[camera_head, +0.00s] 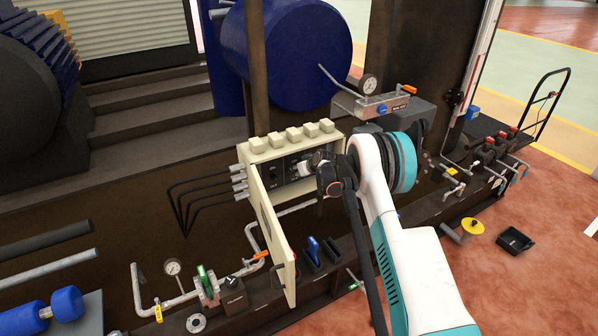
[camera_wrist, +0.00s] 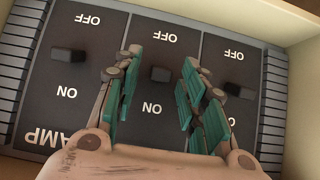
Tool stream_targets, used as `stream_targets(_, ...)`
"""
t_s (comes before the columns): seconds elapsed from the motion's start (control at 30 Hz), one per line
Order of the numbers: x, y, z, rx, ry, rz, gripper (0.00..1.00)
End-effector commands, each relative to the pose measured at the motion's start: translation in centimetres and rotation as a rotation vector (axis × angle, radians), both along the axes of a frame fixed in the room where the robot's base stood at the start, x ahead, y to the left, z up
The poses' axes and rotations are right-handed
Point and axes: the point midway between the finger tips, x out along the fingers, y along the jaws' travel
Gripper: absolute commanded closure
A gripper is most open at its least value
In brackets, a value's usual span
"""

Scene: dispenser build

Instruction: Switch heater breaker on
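The breaker box (camera_head: 243,153) stands on the skid with its door (camera_head: 268,235) swung open. The wrist view shows its panel upside down, with three black switches side by side: left (camera_wrist: 68,55), middle (camera_wrist: 160,74) and right (camera_wrist: 239,91). The left one's label ends in "AMP"; other names are hidden. My gripper (camera_wrist: 161,65) is open, its teal-padded fingers either side of the middle switch with gaps. In the head view my gripper (camera_head: 318,168) reaches into the box.
The open door stands left of my arm. A gauge (camera_head: 370,85) and a valve assembly (camera_head: 385,104) sit behind my arm. Pipes with a green-handled valve (camera_head: 207,281) run below the box. A black tray (camera_head: 515,240) lies on the red floor at right.

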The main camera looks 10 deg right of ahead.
Motion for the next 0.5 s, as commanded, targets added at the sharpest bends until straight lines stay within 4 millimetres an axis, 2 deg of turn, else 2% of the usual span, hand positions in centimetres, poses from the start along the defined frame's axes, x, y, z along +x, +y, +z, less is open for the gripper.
stream_targets(0.23, -0.9, -0.3, 0.9, 0.001, 0.0, -0.001, 0.62)
stream_targets(0.5, -4.2, -1.4, 3.8, 0.001, 0.0, -0.001, 0.62)
